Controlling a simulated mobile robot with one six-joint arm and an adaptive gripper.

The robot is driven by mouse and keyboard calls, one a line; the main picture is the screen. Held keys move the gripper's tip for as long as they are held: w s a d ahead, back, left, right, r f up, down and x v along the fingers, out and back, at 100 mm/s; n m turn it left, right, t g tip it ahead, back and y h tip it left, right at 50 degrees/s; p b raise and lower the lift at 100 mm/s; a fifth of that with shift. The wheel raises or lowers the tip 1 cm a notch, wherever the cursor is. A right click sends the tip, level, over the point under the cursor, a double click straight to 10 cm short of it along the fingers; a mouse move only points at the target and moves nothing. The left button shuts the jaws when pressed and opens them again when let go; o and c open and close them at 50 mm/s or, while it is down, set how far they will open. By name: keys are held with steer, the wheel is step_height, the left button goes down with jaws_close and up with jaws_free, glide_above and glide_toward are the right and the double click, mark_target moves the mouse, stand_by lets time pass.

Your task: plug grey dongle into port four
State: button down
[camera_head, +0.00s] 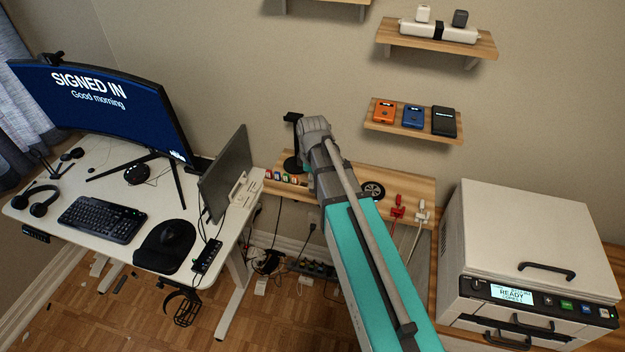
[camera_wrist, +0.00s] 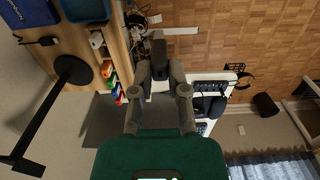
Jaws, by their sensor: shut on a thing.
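My gripper (camera_wrist: 160,73) shows in the wrist view with its two fingers closed around a dark grey block (camera_wrist: 160,46), likely the grey dongle. It is held in the air. In the head view my arm hides the gripper and the block. A black box with small fittings (camera_head: 207,257) lies at the desk's right front edge; it may be the hub with the ports, but I cannot read any port numbers. Small coloured pieces (camera_head: 285,178) stand in a row on the wooden bench; they also show in the wrist view (camera_wrist: 113,84).
The white desk (camera_head: 120,180) holds a curved monitor (camera_head: 100,110), a smaller screen (camera_head: 227,172), a keyboard (camera_head: 102,217) and a mouse pad (camera_head: 165,247). A black stand (camera_head: 292,150) rises from the wooden bench (camera_head: 410,182). A printer-like machine (camera_head: 530,250) stands at right. Cables hang between desk and bench.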

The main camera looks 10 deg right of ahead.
steer(key=shift+f+b, duration=1.25)
steer(key=shift+f, duration=0.05)
steer(key=shift+s, duration=0.1)
